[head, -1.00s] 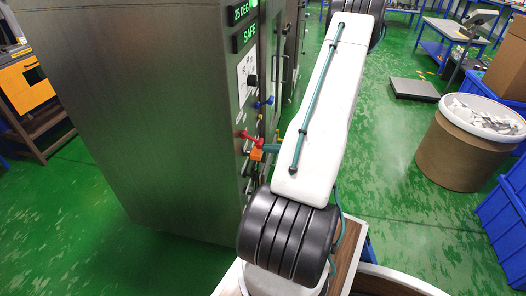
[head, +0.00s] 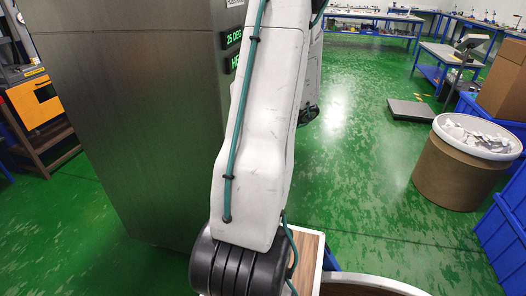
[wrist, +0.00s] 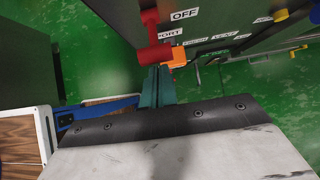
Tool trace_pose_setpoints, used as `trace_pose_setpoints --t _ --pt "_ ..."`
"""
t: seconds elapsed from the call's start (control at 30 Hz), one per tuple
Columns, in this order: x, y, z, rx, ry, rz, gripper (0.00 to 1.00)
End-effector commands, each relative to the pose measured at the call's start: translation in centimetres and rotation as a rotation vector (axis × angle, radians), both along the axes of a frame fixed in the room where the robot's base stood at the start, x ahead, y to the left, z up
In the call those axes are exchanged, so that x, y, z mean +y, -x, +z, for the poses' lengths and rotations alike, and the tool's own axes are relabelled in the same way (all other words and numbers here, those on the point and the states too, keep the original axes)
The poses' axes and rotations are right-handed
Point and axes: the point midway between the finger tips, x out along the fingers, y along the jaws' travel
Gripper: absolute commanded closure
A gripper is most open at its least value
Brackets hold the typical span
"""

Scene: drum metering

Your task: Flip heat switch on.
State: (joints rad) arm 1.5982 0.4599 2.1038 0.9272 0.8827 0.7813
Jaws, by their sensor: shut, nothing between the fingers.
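The steel cabinet (head: 130,110) stands left of centre in the head view, and my arm covers its control side. Its upper green display (head: 234,37) reads 25 DEG; the lower one (head: 235,62) shows letters starting "HE", the rest hidden. In the wrist view, my gripper (wrist: 157,72) has its teal fingers together and empty, just below a red handle (wrist: 153,45) and an orange part (wrist: 178,54). I cannot tell whether they touch. An OFF label (wrist: 184,15) is on the panel above. The heat switch cannot be made out in either view.
A brown drum (head: 462,165) with white contents stands at right, near blue bins (head: 505,215). A flat scale (head: 411,110) and blue benches are behind. Green floor between cabinet and drum is open. A yellow-orange cabinet (head: 35,102) is at far left.

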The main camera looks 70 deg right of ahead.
Motion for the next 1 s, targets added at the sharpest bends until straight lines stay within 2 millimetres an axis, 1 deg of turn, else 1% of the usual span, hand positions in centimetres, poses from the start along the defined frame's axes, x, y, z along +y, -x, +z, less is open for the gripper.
trace_pose_setpoints --t 0.03,0.33,0.7,1.0 --pt "0.1 -0.3 0.1 0.011 0.001 0.004 1.0" --pt "0.1 -0.2 0.2 0.005 -0.001 0.003 1.0" --pt "0.2 -0.3 1.6 0.005 0.0 0.004 1.0" --pt "0.2 -0.2 1.7 0.004 -0.001 0.005 1.0"
